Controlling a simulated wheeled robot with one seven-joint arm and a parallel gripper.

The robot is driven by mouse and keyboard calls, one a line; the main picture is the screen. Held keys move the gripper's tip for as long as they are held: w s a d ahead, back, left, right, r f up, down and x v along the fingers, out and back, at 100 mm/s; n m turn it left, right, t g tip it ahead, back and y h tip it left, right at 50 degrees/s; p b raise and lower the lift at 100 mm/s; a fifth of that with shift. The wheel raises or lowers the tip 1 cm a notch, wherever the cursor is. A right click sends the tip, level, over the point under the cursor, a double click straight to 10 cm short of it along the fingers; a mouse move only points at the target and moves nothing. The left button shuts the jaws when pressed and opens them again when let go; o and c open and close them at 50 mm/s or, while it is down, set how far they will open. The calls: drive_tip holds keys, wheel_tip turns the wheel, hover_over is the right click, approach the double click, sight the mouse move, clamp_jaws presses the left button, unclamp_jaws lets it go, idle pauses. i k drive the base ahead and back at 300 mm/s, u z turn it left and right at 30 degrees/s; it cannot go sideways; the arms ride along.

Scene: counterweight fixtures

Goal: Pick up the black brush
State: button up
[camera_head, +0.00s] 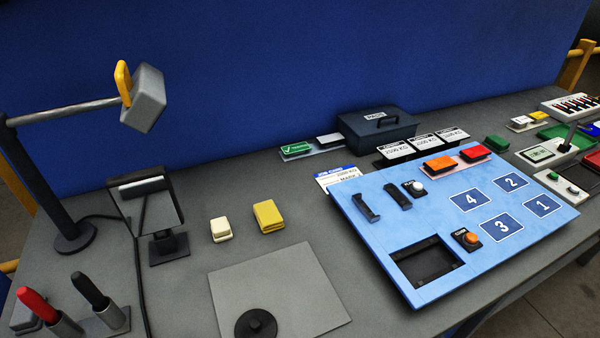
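No thing in view is plainly a brush. A small dark oblong piece (398,196) lies on the blue panel (400,280), beside a black bracket-like handle (366,208); I cannot tell whether either is the black brush. At the lower left, a black-handled tool (88,288) stands tilted in a grey metal cup (112,316); its lower end is hidden. A red-topped one (34,302) stands in another cup beside it. My gripper is not in view.
A grey plate (300,280) with a black knobbed disc (256,324) lies at the front. A cream block (220,229) and yellow block (268,216) sit behind it. A lamp-like arm (66,113) and tilted screen (148,205) stand left. A dark box (376,130) stands behind the panel.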

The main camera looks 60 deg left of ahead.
sight(81, 280)
drive_tip(key=u, duration=5.45)
drive_tip(key=i, duration=0.6)
